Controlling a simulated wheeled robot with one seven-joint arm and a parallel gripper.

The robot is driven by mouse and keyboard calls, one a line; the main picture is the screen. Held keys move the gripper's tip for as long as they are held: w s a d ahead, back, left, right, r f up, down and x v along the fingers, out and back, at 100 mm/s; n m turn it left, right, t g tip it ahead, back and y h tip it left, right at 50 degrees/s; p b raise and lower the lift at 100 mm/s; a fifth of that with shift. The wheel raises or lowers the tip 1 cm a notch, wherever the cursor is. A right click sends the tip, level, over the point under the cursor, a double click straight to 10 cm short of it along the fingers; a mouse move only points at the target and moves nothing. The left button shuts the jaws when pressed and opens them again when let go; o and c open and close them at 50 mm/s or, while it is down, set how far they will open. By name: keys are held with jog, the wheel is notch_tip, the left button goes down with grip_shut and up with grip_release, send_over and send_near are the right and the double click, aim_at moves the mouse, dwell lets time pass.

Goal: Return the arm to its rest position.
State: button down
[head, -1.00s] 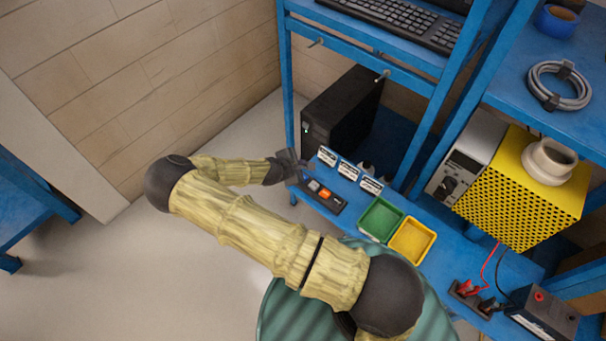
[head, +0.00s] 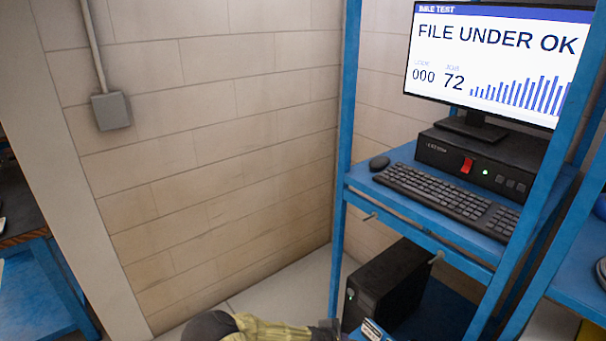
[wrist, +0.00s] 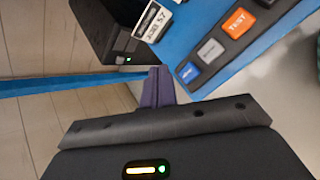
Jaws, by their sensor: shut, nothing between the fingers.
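My gripper (wrist: 158,88) shows in the wrist view with its two fingers together and nothing between them. It hangs close to the edge of the blue bench (wrist: 190,50), beside a button box (wrist: 225,45) with blue, grey and orange TEST buttons. In the head view only a bit of my arm shows at the bottom edge, with the gripper end by the bench's left corner. Most of my arm is below that view.
A black computer tower (head: 385,290) stands on the lower blue shelf; it also shows in the wrist view (wrist: 105,30). A white label block (wrist: 153,20) is near the fingers. Above are a keyboard (head: 440,195) and a monitor reading FILE UNDER OK (head: 495,60). A block wall (head: 230,150) is behind.

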jog(key=shift+s+d+r+m+g, duration=0.2)
jog(key=shift+s+r+m+g, duration=0.15)
jog(key=shift+m, duration=0.25)
jog(key=s+r+m+g+y+b, duration=0.1)
jog(key=s+r+m+y, duration=0.2)
jog(key=s+r+m, duration=0.5)
jog(key=s+r+m+g+y+b, duration=0.1)
jog(key=s+r+m+y, duration=0.2)
jog(key=r, duration=1.5)
jog(key=s+m, duration=0.4)
jog(key=s, duration=0.4)
jog(key=shift+d+m+g+y+b, duration=0.25)
jog(key=shift+m+g+y+b, duration=0.1)
jog(key=shift+m+y+b, duration=0.05)
jog(key=shift+s, duration=0.1)
jog(key=shift+a, duration=0.1)
